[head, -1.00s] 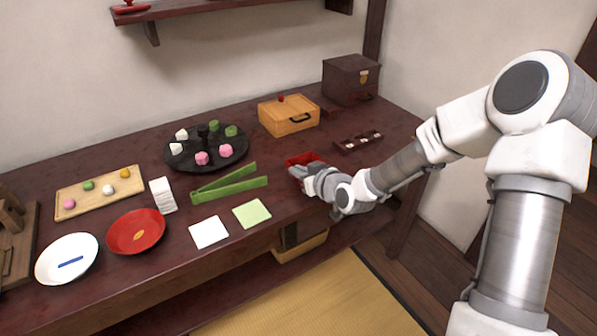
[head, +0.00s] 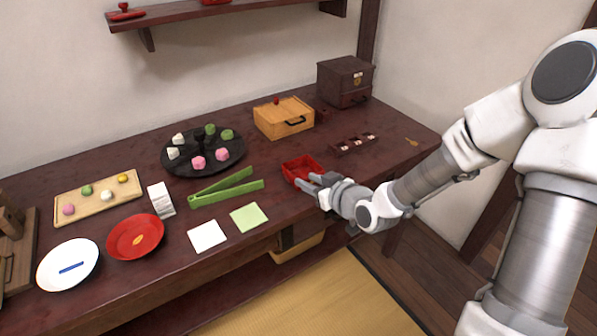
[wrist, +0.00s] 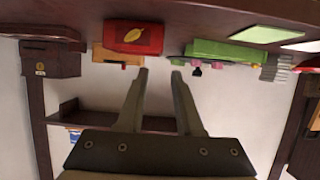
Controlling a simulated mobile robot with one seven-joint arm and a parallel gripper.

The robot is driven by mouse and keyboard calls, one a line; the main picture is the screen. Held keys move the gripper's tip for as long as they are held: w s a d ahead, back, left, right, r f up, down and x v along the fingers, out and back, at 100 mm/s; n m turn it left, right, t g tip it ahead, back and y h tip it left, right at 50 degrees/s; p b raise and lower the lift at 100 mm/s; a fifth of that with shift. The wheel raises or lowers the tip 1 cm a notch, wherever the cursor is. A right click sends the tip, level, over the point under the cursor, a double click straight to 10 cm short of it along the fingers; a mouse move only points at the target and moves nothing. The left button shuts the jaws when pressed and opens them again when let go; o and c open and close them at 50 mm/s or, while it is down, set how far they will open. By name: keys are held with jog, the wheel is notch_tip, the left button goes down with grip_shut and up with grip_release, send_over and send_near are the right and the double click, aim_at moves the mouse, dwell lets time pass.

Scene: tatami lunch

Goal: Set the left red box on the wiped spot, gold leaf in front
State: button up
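The red box (head: 299,169) stands on the dark table near its front edge, right of the green tongs. It looks open-topped in the head view. In the wrist view, which is upside down, the red box (wrist: 120,36) shows a gold leaf (wrist: 134,36) on the side facing my gripper. My gripper (head: 313,188) is in front of the box, to its lower right. In the wrist view my gripper (wrist: 160,73) has its fingers apart with nothing between them, clear of the box. I cannot make out a wiped spot.
Green tongs (head: 226,191), a pale green square (head: 248,217) and a white square (head: 207,236) lie left of the box. A small gold mark (head: 411,141) shows on the clear right end.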

jog(key=shift+p+v, duration=0.45)
jog(key=shift+v, duration=1.8)
jog(key=shift+r, duration=0.1)
